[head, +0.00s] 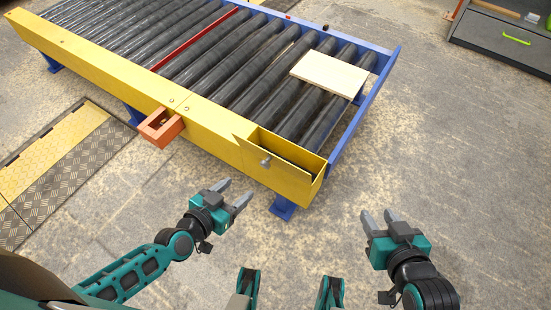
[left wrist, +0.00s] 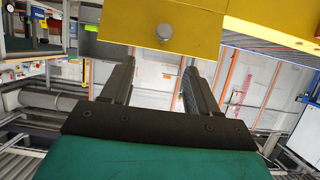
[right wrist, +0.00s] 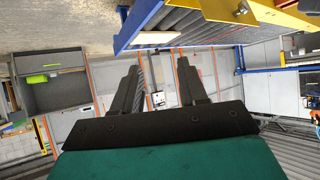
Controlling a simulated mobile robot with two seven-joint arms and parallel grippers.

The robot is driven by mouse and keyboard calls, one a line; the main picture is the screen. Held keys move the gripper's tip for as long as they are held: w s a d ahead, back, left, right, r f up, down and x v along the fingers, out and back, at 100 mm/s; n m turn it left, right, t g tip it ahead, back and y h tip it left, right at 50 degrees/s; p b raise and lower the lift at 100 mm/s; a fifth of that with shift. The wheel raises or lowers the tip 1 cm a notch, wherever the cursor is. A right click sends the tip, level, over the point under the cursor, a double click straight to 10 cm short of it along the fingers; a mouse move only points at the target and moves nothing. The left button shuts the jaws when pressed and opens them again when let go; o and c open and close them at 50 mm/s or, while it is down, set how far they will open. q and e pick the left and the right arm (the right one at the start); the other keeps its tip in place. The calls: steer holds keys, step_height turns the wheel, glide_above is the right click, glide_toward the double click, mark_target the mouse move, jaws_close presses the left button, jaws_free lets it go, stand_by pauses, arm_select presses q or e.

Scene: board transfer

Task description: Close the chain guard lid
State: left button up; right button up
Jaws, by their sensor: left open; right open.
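The chain guard lid (head: 250,151) is a yellow panel with a grey knob (head: 266,162) at the near right corner of the roller conveyor. It stands open, with the dark opening of the yellow chain guard (head: 210,124) showing behind it. The lid (left wrist: 125,18) and its knob (left wrist: 164,33) also show at the top of the left wrist view. My left gripper (head: 234,191) is open and empty, in front of and below the lid, apart from it. My right gripper (head: 379,216) is open and empty, well right of the lid.
An orange bracket (head: 160,127) sticks out from the yellow guard, left of the lid. A pale board (head: 330,73) lies on the rollers. A blue end rail (head: 364,108) borders the conveyor on the right. The floor in front of the conveyor is clear.

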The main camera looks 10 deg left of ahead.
mark_target(263, 166)
arm_select(q)
steer(key=b+x, duration=0.1)
steer(key=x, duration=0.2)
steer(key=b+x, duration=0.1)
steer(key=x, duration=0.2)
steer(key=b+x, duration=0.1)
steer(key=x, duration=0.2)
steer(key=shift+w+a+f, duration=0.1)
steer(key=shift+a+f, duration=0.2)
steer(key=shift+f, duration=0.05)
steer(key=b+x, duration=0.1)
steer(key=x, duration=0.2)
steer(key=shift+w+d+f, duration=0.1)
steer(key=shift+w, duration=0.15)
steer(key=shift+w+d+b, duration=0.15)
steer(key=shift+w+b, duration=0.15)
steer(key=shift+w, duration=0.1)
jaws_close()
